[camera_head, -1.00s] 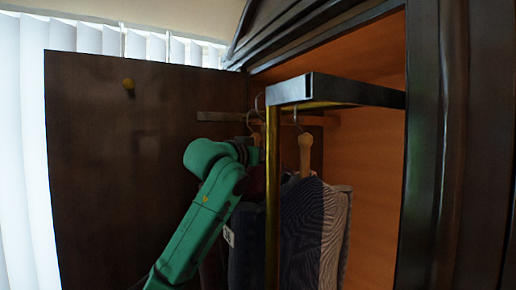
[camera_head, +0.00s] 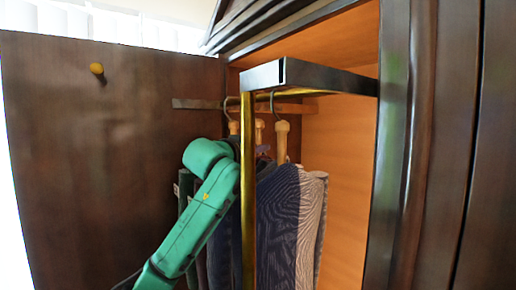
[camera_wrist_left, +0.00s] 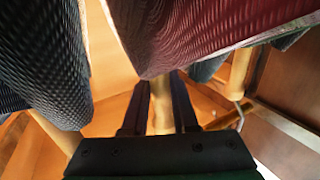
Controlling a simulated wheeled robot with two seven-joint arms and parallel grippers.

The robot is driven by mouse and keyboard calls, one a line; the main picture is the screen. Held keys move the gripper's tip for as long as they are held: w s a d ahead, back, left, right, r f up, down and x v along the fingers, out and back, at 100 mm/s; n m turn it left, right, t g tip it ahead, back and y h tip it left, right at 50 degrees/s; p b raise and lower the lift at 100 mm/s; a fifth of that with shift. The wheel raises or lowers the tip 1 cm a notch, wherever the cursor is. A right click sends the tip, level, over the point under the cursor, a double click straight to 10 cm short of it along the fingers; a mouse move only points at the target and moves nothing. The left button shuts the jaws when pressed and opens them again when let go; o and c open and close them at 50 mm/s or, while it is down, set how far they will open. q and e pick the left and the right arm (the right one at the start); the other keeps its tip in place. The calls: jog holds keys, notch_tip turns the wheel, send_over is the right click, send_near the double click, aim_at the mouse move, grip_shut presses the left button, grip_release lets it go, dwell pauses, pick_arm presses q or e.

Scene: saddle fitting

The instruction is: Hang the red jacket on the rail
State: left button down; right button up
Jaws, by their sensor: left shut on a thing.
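The red jacket (camera_wrist_left: 185,35) fills the upper middle of the left wrist view, its cloth close to the camera. My left gripper (camera_wrist_left: 160,110) is shut on the wooden neck of a hanger (camera_wrist_left: 161,108) just below that cloth. In the head view my green left arm reaches into the wardrobe, and its fingers are hidden behind the gold post (camera_head: 248,200). The rail (camera_head: 305,92) runs under a dark metal bar. The red jacket is mostly hidden in the head view. Whether its hook touches the rail cannot be told. My right gripper is out of view.
A navy patterned garment (camera_head: 278,225) and a pale striped one (camera_head: 312,225) hang right of the post. A dark garment (camera_wrist_left: 40,70) is close on the left in the wrist view. The open door (camera_head: 110,160) stands left; the orange side wall (camera_head: 347,190) is right.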

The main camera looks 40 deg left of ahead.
pick_arm(q)
jog(key=shift+r, duration=0.1)
jog(key=c, duration=0.6)
grip_release()
jog(key=shift+s, duration=0.1)
jog(key=shift+d, duration=0.1)
jog(key=shift+s+f, duration=0.2)
jog(key=s+d+b, duration=0.2)
jog(key=s+b, duration=0.4)
jog(key=s, duration=0.8)
jog(key=shift+d+r, duration=0.2)
jog(key=shift+d, duration=0.05)
